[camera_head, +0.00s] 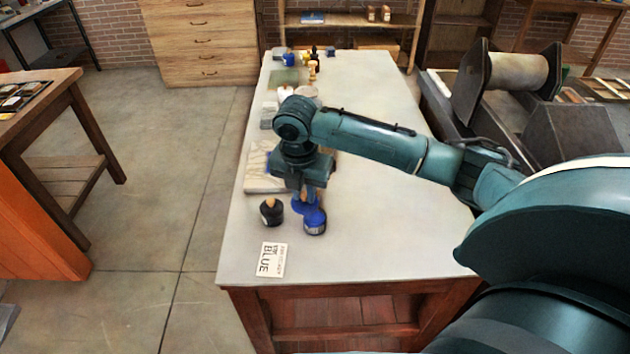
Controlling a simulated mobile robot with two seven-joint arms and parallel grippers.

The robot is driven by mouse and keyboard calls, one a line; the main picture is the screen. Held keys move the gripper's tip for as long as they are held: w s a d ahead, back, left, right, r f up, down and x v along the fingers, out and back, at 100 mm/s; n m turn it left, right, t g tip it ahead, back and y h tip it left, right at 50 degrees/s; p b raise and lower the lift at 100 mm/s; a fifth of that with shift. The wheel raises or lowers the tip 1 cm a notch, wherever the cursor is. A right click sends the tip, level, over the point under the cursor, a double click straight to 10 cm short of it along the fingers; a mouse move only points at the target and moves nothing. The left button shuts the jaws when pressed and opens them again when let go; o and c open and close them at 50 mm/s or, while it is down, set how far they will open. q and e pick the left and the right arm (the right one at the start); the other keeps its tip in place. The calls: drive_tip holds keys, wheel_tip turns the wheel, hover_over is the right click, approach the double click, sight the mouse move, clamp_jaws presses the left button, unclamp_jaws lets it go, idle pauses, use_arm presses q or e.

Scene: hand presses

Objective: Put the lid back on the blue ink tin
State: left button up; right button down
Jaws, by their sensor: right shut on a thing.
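The blue ink tin (315,227) stands near the front of the pale table, dark-sided with a pale label. My right gripper (308,200) points down just above it and is shut on a blue piece that looks like the lid (311,212). The lid is over the back of the tin's top. Whether it touches the tin or is level cannot be told from here, as the gripper hides part of it. My left gripper is not in view.
A black pot (271,211) with a wooden-coloured top stands close to the left. A card reading BLUE (271,260) lies in front. A pale slab (262,170) lies behind. Small jars, including a blue one (290,59), stand at the far end. The table's right side (400,225) is clear.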

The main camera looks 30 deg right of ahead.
drive_tip(key=d+n, duration=0.1)
drive_tip(key=n, duration=0.2)
drive_tip(key=w+d+f+n, duration=0.1)
drive_tip(key=n, duration=0.1)
drive_tip(key=shift+d+y+p, duration=0.3)
drive_tip(key=shift+d, duration=0.05)
drive_tip(key=shift+w+d+f+n+t+b, duration=0.15)
drive_tip(key=shift+f+n, duration=0.3)
drive_tip(key=shift+f, duration=0.7)
drive_tip(key=shift+s+d+f+n+t+b, duration=0.15)
drive_tip(key=shift+f+n, duration=0.35)
drive_tip(key=shift+f, duration=0.65)
drive_tip(key=shift+w+d+f+n+b, duration=0.15)
drive_tip(key=shift+f+n, duration=0.3)
drive_tip(key=shift+f, duration=0.7)
drive_tip(key=shift+p, duration=0.55)
drive_tip(key=shift+f, duration=0.15)
drive_tip(key=c, duration=0.8)
unclamp_jaws()
drive_tip(key=shift+o, duration=0.2)
wheel_tip(320, 180, up, 7)
